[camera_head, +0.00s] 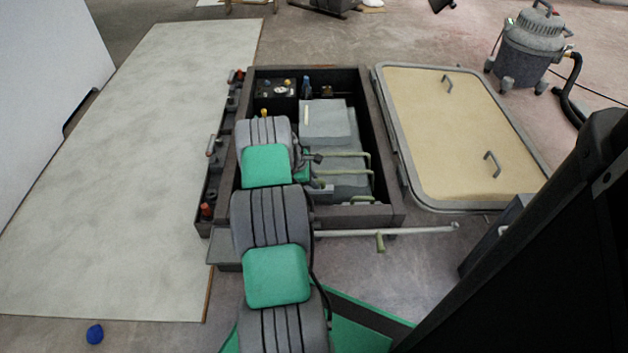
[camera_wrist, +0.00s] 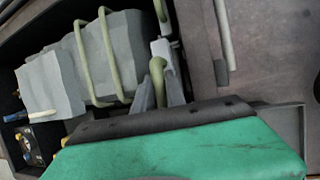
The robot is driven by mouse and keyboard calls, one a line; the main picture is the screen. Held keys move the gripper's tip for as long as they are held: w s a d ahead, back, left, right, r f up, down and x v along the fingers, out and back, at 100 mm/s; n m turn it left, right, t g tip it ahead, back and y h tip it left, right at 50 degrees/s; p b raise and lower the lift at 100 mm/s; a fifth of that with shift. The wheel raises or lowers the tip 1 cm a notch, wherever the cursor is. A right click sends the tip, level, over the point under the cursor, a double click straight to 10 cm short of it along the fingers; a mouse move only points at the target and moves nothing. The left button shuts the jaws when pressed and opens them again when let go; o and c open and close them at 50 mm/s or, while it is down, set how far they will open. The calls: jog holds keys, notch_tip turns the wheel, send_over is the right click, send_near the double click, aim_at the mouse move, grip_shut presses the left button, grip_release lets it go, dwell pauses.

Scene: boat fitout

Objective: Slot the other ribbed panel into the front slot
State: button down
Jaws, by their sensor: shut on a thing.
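My gripper (camera_wrist: 160,92) is low in the wrist view, its two grey fingers shut on an olive-green hooked bar (camera_wrist: 157,68). What hangs below the bar is hidden by the fingers, so I cannot make out a ribbed panel. I cannot pick out the front slot.
A framed tan hatch lid (camera_head: 450,125) with two handles lies right of the box. A pale board (camera_head: 130,170) lies at left, and a vacuum cleaner (camera_head: 528,52) stands at upper right. Floor is clear between rod and lid.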

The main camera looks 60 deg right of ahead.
aim_at(314, 200)
jog(key=shift+f+b, duration=2.05)
jog(key=shift+f, duration=3.5)
jog(key=c, duration=1.3)
grip_release()
